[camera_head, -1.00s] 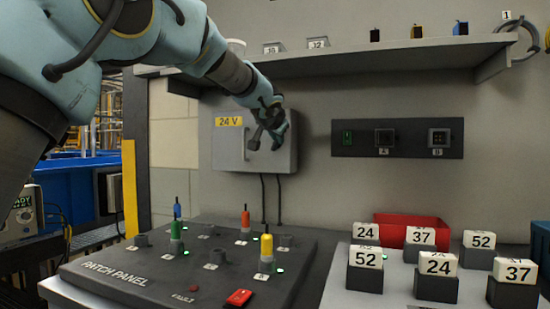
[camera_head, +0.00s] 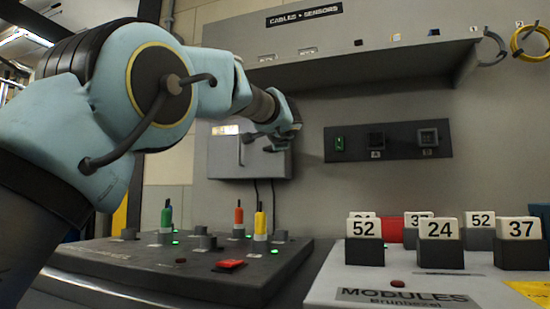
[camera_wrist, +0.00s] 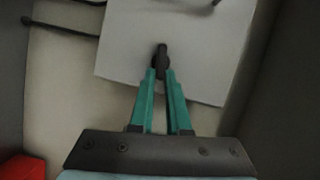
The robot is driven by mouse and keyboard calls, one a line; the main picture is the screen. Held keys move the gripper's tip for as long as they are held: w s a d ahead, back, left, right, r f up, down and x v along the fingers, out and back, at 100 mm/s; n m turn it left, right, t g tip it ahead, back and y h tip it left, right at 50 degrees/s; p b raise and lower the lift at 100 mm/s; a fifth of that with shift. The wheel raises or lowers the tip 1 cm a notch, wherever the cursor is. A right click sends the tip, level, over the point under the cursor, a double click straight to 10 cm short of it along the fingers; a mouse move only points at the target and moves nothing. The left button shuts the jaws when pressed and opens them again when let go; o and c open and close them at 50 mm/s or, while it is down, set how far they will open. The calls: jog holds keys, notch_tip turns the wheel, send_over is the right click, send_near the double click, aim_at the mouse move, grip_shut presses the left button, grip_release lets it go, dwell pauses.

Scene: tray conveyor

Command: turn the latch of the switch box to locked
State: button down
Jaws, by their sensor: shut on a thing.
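The switch box (camera_head: 222,163) is a grey box on the back wall with a yellow-edged label at its upper left and a dark handle (camera_head: 240,150) on its front. My gripper (camera_head: 280,143) is at the right part of the box front. In the wrist view, my gripper's green fingers (camera_wrist: 160,76) are closed around a small dark latch (camera_wrist: 161,56) on the pale box face (camera_wrist: 205,45). The fingers hide part of the latch, and I cannot read its locked or unlocked marking.
Below stands the patch panel (camera_head: 130,272) with upright coloured plugs. A dark wall plate (camera_head: 355,142) with sockets is right of the box, under a long shelf (camera_head: 370,57). Numbered modules (camera_head: 440,230) stand on a bench at the right. Two cables hang under the box.

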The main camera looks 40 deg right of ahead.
jog(key=shift+f+m+t+h+b, duration=0.35)
jog(key=shift+m+b, duration=0.55)
jog(key=shift+b, duration=0.2)
jog(key=c, duration=0.9)
grip_release()
jog(key=shift+s, duration=0.1)
jog(key=b+v, duration=0.3)
jog(key=v, duration=0.7)
jog(key=shift+s+a+r, duration=0.1)
jog(key=shift+s+a, duration=0.1)
jog(key=shift+s, duration=0.1)
